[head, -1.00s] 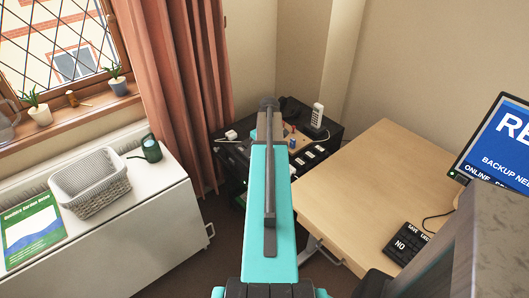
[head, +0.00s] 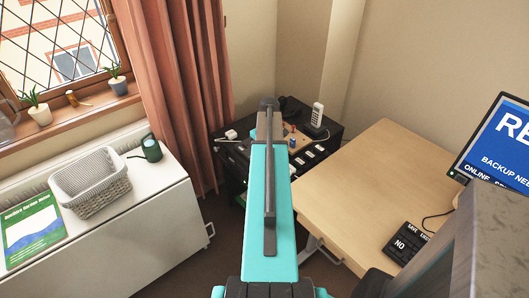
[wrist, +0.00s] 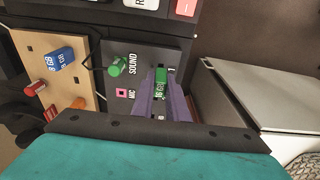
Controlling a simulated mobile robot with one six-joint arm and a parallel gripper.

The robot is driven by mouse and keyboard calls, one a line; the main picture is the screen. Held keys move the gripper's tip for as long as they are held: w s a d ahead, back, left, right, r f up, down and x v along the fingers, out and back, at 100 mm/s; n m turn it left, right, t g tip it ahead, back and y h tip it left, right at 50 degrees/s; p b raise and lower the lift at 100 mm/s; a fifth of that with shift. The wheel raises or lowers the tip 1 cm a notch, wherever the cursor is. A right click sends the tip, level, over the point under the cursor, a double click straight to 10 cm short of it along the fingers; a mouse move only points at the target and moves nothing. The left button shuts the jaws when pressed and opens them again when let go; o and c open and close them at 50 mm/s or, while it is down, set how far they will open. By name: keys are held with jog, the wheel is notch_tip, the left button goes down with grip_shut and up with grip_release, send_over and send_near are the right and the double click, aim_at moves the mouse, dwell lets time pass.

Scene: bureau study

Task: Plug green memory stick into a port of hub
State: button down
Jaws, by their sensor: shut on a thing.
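In the wrist view my gripper (wrist: 163,88) has its purple fingers shut on the green memory stick (wrist: 160,82), marked 16 GB. The stick is over or against a dark grey panel (wrist: 146,50) with the words SOUND and MIC. A green plug with a cable (wrist: 117,67) sits by SOUND, and a pink socket (wrist: 121,93) is by MIC. I cannot tell whether this panel is part of the hub, or whether the stick's tip is in a port. In the head view my arm hides the gripper and the stick.
A wooden board (wrist: 42,41) left of the panel holds a blue 8 GB stick (wrist: 61,59), a red one (wrist: 35,88) and an orange thing (wrist: 78,102). In the head view a white phone (head: 317,115) stands behind, and a wooden desk (head: 365,165) is at the right.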

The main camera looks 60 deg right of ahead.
jog(key=shift+f+b, duration=0.5)
jog(key=shift+f, duration=0.75)
dwell(2.7)
jog(key=c, duration=1.7)
grip_release()
jog(key=shift+o, duration=0.2)
jog(key=shift+r, duration=0.1)
notch_tip(320, 180, up, 14)
jog(key=s+b, duration=0.1)
jog(key=shift+s+a+f+b, duration=0.25)
jog(key=shift+s+a+b, duration=0.05)
jog(key=shift+b, duration=0.1)
